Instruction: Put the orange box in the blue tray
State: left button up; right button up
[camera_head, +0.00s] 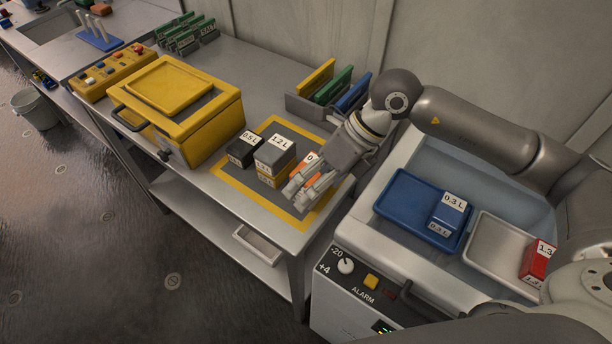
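The orange box (299,173) stands on the yellow-bordered mat (237,184) on the metal bench, with part of a white label showing. My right gripper (297,195) comes in from the right, its fingers pointing down and left in front of the box and hiding much of it. I cannot tell whether the fingers are around the box or just beside it. The blue tray (399,192) lies inside the open white cooler to the right, with a blue box (447,217) in its right part. Its left part is bare. My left gripper is not in view.
A black box (242,148) and a grey box on a yellow one (275,154) stand left of the gripper. A rack with coloured plates (333,89) is behind. A grey tray (493,242) with a red box (536,262) lies right of the blue tray.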

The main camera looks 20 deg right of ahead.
jog(key=w+d+r+n+t+h, duration=0.1)
jog(key=w+d+r+t+h, duration=0.25)
jog(key=w+d, duration=0.2)
jog(key=x, duration=0.2)
jog(key=p+x, duration=0.1)
jog(key=x, duration=0.3)
jog(key=shift+w+a, duration=0.25)
jog(key=shift+a, duration=0.05)
jog(key=shift+w+a+f+p, duration=0.1)
jog(key=shift+w+f+p, duration=0.05)
jog(key=shift+f+p, duration=0.5)
jog(key=p+x, duration=0.1)
jog(key=x, duration=0.2)
jog(key=shift+f, duration=0.2)
jog(key=shift+w+f+p, duration=0.2)
jog(key=shift+f+p, duration=0.1)
jog(key=shift+f, duration=0.05)
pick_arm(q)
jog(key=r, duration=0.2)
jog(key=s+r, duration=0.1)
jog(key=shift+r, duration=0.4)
pick_arm(e)
jog(key=shift+c, duration=0.3)
jog(key=c, duration=1.1)
